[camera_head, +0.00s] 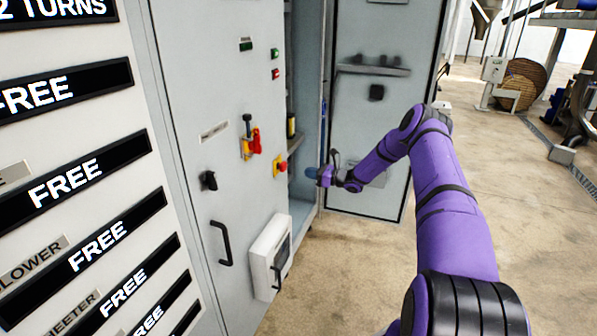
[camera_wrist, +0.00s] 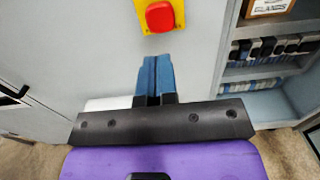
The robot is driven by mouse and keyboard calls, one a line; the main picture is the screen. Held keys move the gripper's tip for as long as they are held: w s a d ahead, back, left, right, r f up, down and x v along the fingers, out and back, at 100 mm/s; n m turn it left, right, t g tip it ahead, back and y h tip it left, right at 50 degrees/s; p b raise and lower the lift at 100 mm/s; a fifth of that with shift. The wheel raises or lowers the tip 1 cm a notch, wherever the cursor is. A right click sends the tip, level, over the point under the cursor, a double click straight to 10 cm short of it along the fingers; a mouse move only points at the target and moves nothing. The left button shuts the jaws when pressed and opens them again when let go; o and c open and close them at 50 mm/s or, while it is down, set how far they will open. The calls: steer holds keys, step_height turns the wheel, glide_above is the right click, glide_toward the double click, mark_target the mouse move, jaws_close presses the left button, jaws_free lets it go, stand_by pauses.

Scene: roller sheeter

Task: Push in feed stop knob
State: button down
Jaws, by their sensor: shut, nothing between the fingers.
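A red mushroom knob (camera_head: 281,167) on a yellow plate is on the grey cabinet front, near its right edge. I take it as the feed stop knob; no readable label shows by it. In the wrist view the red knob (camera_wrist: 160,16) is at the top, its upper edge near the frame border. My gripper (camera_head: 311,172) is just right of the knob in the head view. In the wrist view my gripper's blue fingers (camera_wrist: 154,62) are shut together and empty, pointing toward the knob. A gap shows between the fingertips and the yellow plate in the picture; contact is not visible.
A red and yellow switch (camera_head: 251,143), a black rotary knob (camera_head: 208,180) and a door handle (camera_head: 222,243) are on the cabinet front. A white box (camera_head: 262,262) juts out below. The cabinet's open door (camera_head: 345,110) stands behind my arm. Shelves hold parts (camera_wrist: 265,50) at right.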

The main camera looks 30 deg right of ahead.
steer(key=shift+v, duration=2.55)
